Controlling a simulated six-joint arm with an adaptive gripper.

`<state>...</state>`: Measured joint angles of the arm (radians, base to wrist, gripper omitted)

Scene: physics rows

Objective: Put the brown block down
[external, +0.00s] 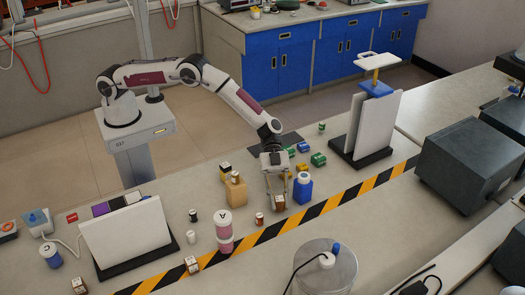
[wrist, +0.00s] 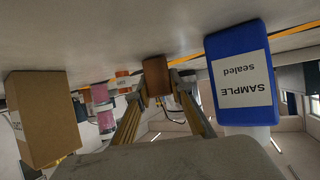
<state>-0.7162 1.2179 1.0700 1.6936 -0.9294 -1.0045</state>
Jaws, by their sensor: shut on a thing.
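The brown block (external: 280,203) is a small cube low over the grey bench, just behind the striped tape line. My gripper (external: 278,195) points down and is shut on it. In the wrist view the brown block (wrist: 156,76) sits between the two fingertips (wrist: 154,92). That view is upside down, with the bench along the top. I cannot tell whether the block touches the bench.
A blue bottle (external: 302,188) labelled SAMPLE sealed stands close right of my gripper. A tan box (external: 236,192) and pink-and-white jars (external: 225,230) stand left. Green and blue pieces (external: 303,158) lie behind. The black-yellow tape (external: 330,203) in front is mostly bare.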

